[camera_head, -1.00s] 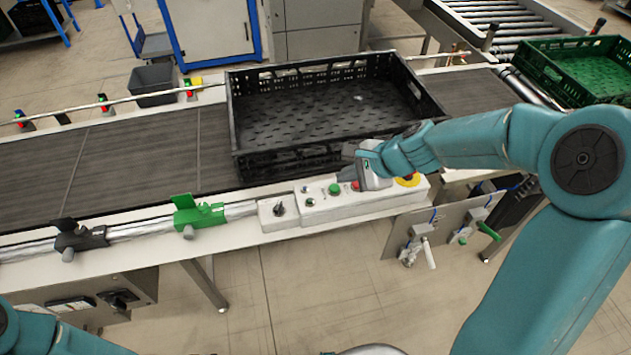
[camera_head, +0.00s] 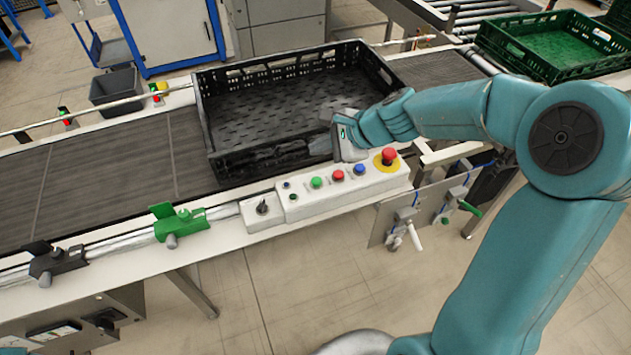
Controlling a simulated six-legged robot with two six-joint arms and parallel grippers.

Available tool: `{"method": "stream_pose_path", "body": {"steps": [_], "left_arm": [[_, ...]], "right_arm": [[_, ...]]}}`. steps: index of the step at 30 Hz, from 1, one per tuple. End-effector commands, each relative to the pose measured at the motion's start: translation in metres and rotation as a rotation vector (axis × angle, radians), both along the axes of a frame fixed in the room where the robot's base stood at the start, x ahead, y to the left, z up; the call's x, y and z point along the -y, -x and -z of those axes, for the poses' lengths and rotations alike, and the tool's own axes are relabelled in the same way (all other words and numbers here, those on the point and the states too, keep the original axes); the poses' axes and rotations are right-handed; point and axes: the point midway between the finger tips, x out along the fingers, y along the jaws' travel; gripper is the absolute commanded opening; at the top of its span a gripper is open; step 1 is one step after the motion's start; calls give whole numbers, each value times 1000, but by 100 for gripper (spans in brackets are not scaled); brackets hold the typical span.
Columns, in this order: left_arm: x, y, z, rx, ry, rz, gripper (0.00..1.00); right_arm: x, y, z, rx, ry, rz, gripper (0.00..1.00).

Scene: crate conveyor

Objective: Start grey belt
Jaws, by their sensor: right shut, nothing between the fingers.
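The grey belt (camera_head: 105,165) runs from the left under a black crate (camera_head: 300,50). The white control panel (camera_head: 330,195) sits on the front edge of the conveyor. It bears a green button (camera_head: 316,182), a red button (camera_head: 338,175), a blue button (camera_head: 359,169) and a red mushroom knob (camera_head: 388,156) on a yellow ring. A black rotary switch (camera_head: 263,207) is on the small box at its left. My right gripper (camera_head: 342,146) is shut and empty, behind and above the buttons, in front of the crate's near wall. My left gripper is out of view.
A green crate (camera_head: 560,48) stands at the back right beside rollers. A green clamp (camera_head: 180,222) and a black clamp (camera_head: 55,262) sit on the front rail. A dark bin (camera_head: 116,90) stands behind the belt.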

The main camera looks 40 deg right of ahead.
Motion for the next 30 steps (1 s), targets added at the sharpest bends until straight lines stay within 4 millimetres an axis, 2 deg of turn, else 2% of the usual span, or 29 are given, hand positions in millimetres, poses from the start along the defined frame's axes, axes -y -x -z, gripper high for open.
{"method": "stream_pose_path", "body": {"steps": [1,9,15,30], "left_arm": [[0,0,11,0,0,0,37],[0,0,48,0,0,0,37],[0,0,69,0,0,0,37],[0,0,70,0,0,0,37]], "right_arm": [[-1,0,12,-1,0,-1,0],[-2,-2,52,0,0,0,0],[-2,-2,73,0,1,-1,0],[-2,-2,75,1,0,-1,0]]}}
